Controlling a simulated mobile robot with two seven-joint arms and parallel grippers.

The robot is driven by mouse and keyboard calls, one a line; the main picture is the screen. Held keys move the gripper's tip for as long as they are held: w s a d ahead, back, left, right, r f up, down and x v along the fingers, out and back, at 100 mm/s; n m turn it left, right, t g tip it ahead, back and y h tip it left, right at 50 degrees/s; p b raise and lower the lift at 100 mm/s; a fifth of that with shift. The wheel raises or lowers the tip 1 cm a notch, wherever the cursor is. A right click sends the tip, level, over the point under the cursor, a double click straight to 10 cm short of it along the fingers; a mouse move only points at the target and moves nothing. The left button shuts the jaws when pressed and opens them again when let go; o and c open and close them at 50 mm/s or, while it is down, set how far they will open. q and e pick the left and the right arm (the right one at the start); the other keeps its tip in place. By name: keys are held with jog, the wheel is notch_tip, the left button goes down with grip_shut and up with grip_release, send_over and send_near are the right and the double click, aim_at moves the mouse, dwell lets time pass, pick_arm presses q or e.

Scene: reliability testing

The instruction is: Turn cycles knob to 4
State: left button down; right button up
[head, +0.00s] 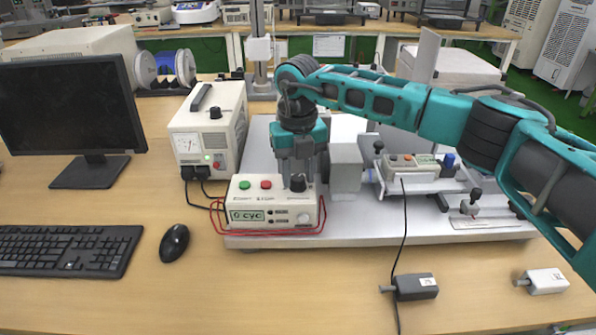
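The white control box (285,216) has a green display reading "CYC" (247,215), a green and a red button on top, and a black knob (298,184) at the right of its top. My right gripper (296,176) points straight down over that knob, with its grey fingers at or just above it. Whether the fingers touch the knob is too small to tell. The knob's pointer and any number marks are not readable. A small pale knob (303,217) is on the box's front face. My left gripper is not in view.
Red cables loop around the control box. A power supply (209,135) stands behind it at the left. A grey test rig (346,167) stands to its right, with a second small control box (410,165). A monitor, keyboard and mouse (174,242) are at the left.

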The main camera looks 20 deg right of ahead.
aim_at(298, 178)
jog(key=o, duration=0.3)
jog(key=shift+o, duration=0.2)
notch_tip(298, 178, up, 13)
dwell(0.3)
jog(key=shift+s+f, duration=0.1)
jog(key=shift+f, duration=0.05)
